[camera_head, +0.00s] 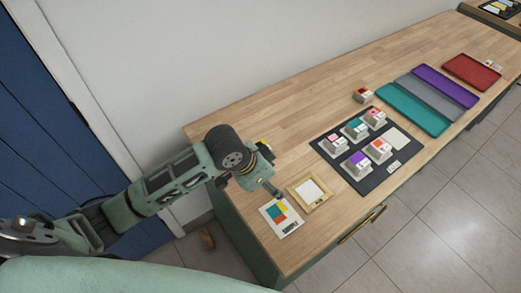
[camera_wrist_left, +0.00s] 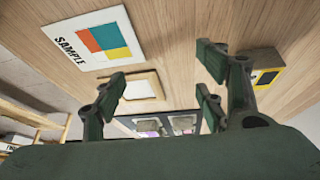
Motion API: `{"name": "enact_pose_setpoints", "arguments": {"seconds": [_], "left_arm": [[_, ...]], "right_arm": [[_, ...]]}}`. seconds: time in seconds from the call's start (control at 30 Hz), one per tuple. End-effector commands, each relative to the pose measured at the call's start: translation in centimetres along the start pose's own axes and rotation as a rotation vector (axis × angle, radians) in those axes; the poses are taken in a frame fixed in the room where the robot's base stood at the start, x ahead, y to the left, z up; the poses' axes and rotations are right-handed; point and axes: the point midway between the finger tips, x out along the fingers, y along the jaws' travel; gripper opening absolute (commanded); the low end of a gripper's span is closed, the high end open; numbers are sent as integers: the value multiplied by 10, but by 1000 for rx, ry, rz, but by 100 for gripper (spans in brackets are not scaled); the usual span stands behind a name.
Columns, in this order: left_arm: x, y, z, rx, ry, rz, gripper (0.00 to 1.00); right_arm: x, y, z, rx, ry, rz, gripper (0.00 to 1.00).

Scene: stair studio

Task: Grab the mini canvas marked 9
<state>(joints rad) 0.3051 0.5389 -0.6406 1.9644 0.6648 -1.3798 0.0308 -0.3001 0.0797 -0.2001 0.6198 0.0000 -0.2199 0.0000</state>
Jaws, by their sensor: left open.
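Several mini canvases, small whitish blocks with coloured marked faces, stand on a dark mat (camera_head: 347,174): a pink one (camera_head: 334,145), a teal one (camera_head: 356,129), a red-pink one (camera_head: 375,118), a purple one (camera_head: 358,165) and an orange-red one (camera_head: 379,151). Another red one (camera_head: 363,96) stands on the bare wood behind the mat. Their marks are too small to read, so I cannot tell which is 9. My left gripper (camera_head: 273,188) is open and empty, left of the mat near the sample card. Its spread fingers (camera_wrist_left: 160,88) show in the left wrist view.
The sample card (camera_head: 282,218) and a wood-framed white panel (camera_head: 310,191) lie near the left gripper. A yellow-and-black object (camera_wrist_left: 267,77) is close to the fingers. Teal (camera_head: 412,111), grey (camera_head: 428,96), purple (camera_head: 444,86) and red (camera_head: 472,71) trays lie farther right. The counter's back left is clear.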

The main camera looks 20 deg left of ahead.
Motion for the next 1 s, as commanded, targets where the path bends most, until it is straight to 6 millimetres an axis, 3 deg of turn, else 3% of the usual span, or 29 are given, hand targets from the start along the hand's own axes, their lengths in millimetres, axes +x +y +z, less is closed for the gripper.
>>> {"name": "enact_pose_setpoints", "arguments": {"seconds": [0.03, 0.2, 0.3, 0.43, 0.63, 1.0], "left_arm": [[-4, -21, -8, 13, -10, -16, 66], [-19, -77, -24, 4, -48, -40, 66], [-32, -106, -30, -19, -58, -56, 66], [-44, -130, -34, -46, -65, -70, 66], [-39, -138, -36, -61, -67, -70, 66], [8, -134, -34, -58, -69, -70, 66]], "right_arm": [[0, 0, 0, 0, 0, 0, 62], [0, 0, 0, 0, 0, 0, 62], [0, 0, 0, 0, 0, 0, 62], [0, 0, 0, 0, 0, 0, 62], [-3, 0, 0, 0, 0, 0, 62], [-23, 1, -2, 0, 0, 0, 62]]}}
